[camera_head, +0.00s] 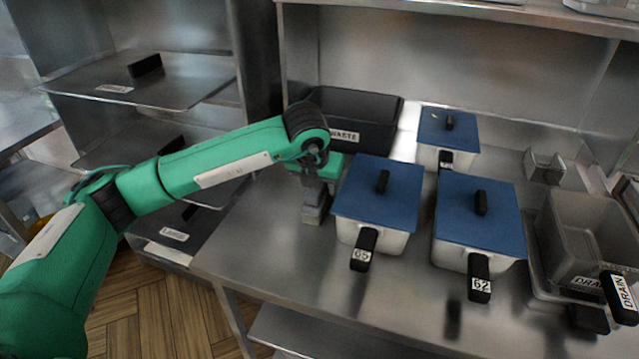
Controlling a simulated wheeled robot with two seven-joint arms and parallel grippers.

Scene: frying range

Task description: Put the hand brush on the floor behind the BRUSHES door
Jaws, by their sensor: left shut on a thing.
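My left gripper (314,212) points down at the left part of the steel counter, just left of the white container marked 65 (345,232). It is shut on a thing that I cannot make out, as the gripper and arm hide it. I cannot pick out the hand brush for certain. No door with a readable BRUSHES label shows. A small yellow patch (40,222) shows low at the far left, mostly behind my green arm, and I cannot tell what it is. My right gripper is not in view.
On the steel counter (290,265) stand a black WASTE bin (385,139), a blue-lidded container marked 62 (477,215), a smaller blue-lidded one (447,131) and a grey DRAIN basin (590,232). Steel shelves (190,78) stand at left. Wood floor (160,320) shows below.

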